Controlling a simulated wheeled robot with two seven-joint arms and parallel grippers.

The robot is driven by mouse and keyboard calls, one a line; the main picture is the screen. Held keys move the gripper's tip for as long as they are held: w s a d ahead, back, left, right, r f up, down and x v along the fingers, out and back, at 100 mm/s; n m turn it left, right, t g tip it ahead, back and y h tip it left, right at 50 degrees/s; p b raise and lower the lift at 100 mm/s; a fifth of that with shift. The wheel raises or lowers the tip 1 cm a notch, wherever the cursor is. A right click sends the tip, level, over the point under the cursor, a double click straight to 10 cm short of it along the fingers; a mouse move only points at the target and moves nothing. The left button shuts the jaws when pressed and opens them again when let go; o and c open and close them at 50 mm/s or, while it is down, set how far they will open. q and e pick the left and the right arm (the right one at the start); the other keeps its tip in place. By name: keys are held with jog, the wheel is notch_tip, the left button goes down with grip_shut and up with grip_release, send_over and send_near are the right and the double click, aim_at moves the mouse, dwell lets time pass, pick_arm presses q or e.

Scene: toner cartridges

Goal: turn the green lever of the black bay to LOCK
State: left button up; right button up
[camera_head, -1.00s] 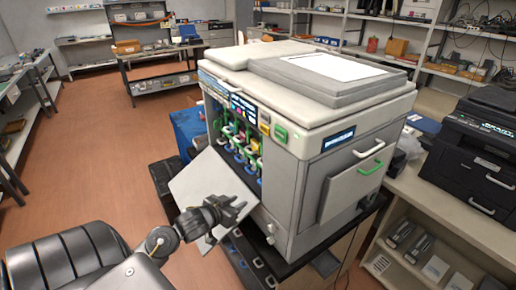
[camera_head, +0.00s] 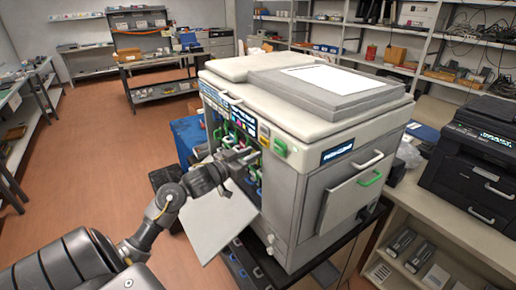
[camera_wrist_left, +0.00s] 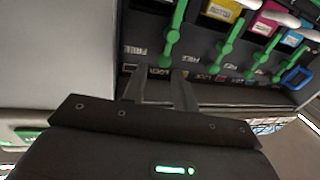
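The grey printer (camera_head: 315,185) has its front panel (camera_head: 215,222) folded down. Its cartridge bays and green levers show at the left side. In the left wrist view, the black bay (camera_wrist_left: 150,6) is at the top left, with a green lever (camera_wrist_left: 176,35) hanging beside it. FREE and LOCK labels are printed near this lever. My left gripper (camera_head: 243,157) is at the bay opening in the head view. In the left wrist view its two fingers (camera_wrist_left: 158,86) are apart, just below the lever's lower end; nothing shows between them. Contact cannot be told. My right gripper is out of view.
The yellow bay (camera_wrist_left: 222,10), magenta bay (camera_wrist_left: 267,25) and cyan bay (camera_wrist_left: 292,38) follow to the right, each with a green lever close by. A black printer (camera_head: 475,155) stands on the right-hand bench. The floor (camera_head: 110,165) at left is clear.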

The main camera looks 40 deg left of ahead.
pick_arm(q)
jog(key=w, duration=0.3)
jog(key=shift+w+d+p, duration=0.2)
jog(key=shift+w+p, duration=0.1)
jog(key=shift+w, duration=0.05)
jog(key=shift+c, duration=0.5)
grip_shut()
jog(key=n+p, duration=0.1)
jog(key=p, duration=0.1)
jog(key=n+p, duration=0.1)
jog(key=p, duration=0.2)
jog(key=shift+w+a, duration=0.1)
jog(key=shift+a, duration=0.25)
